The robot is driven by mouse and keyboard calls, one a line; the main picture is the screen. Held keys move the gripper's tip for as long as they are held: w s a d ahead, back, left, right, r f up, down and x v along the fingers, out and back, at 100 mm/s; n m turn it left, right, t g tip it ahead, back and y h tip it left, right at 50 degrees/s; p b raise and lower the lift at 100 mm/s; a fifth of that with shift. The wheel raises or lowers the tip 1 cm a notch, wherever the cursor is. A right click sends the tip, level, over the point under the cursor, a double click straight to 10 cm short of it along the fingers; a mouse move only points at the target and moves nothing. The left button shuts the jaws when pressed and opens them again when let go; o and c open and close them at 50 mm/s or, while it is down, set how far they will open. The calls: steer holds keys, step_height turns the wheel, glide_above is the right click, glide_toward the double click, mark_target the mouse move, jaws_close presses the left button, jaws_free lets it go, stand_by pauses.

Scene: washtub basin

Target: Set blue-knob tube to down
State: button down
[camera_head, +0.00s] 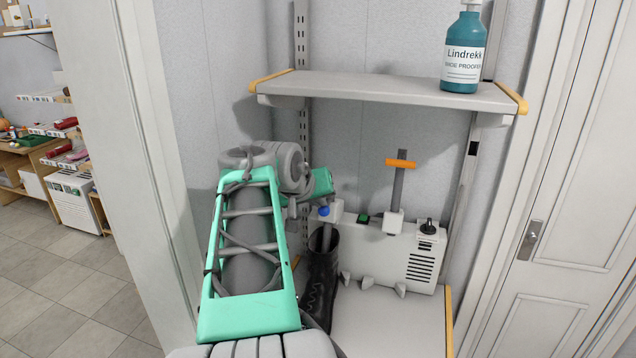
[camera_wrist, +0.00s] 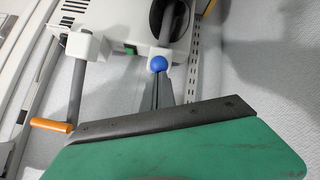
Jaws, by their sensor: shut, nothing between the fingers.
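The blue knob (camera_head: 324,211) sits on a white block at the left of the dryer unit. A grey tube (camera_head: 326,240) runs from that block down into the mouth of a black boot (camera_head: 320,280). In the wrist view the blue knob (camera_wrist: 159,64) is just beyond my gripper (camera_wrist: 162,82), whose grey fingers are shut and empty. The fingertips look close to the knob; I cannot tell whether they touch it. In the head view my arm partly hides the gripper, left of the knob.
The white dryer unit (camera_head: 392,258) stands on the lower shelf (camera_head: 385,325). A second tube with an orange handle (camera_head: 400,163) stands upright to the right. An upper shelf (camera_head: 375,88) holds a teal bottle (camera_head: 464,50). A wall rail (camera_wrist: 195,60) is beside the knob in the wrist view.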

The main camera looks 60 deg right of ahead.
steer(key=d+r+p+v, duration=0.1)
steer(key=p+v, duration=0.1)
steer(key=v, duration=1.1)
steer(key=shift+w+d+r, duration=0.3)
steer(key=shift+w+r, duration=0.05)
steer(key=shift+w, duration=0.4)
